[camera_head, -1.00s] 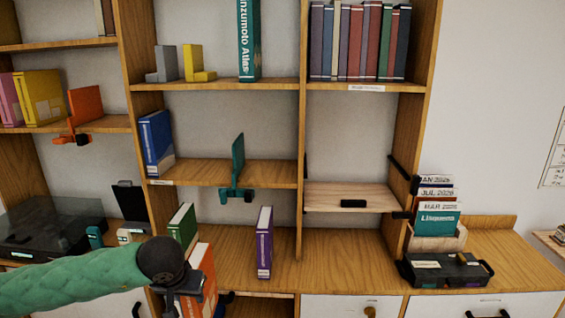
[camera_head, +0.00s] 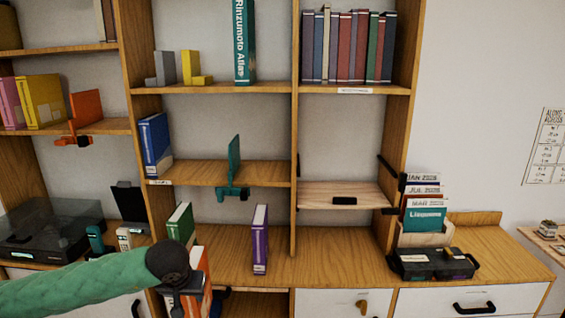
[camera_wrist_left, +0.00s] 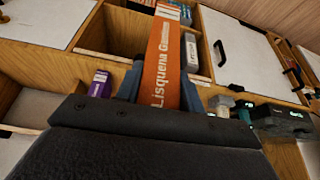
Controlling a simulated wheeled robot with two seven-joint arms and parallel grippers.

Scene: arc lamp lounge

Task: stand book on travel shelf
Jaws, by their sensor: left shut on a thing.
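My left gripper (camera_head: 184,291) is shut on an orange book (camera_head: 203,272), low in front of the shelf unit. In the left wrist view the orange book (camera_wrist_left: 163,62) shows its spine lettering between the two blue fingers (camera_wrist_left: 160,88). A blue book (camera_head: 155,143) stands at the left of the middle shelf (camera_head: 205,170). A teal bookend (camera_head: 234,165) is clamped to that shelf's front edge, with a gap between them. The small shelf labels are too small to read, so I cannot tell which one says travel. My right gripper is not in view.
A green book (camera_head: 181,221) and a purple book (camera_head: 261,240) stand on the counter (camera_head: 335,255) behind the gripper. A black box (camera_head: 432,264) and a calendar file (camera_head: 424,228) stand at the right.

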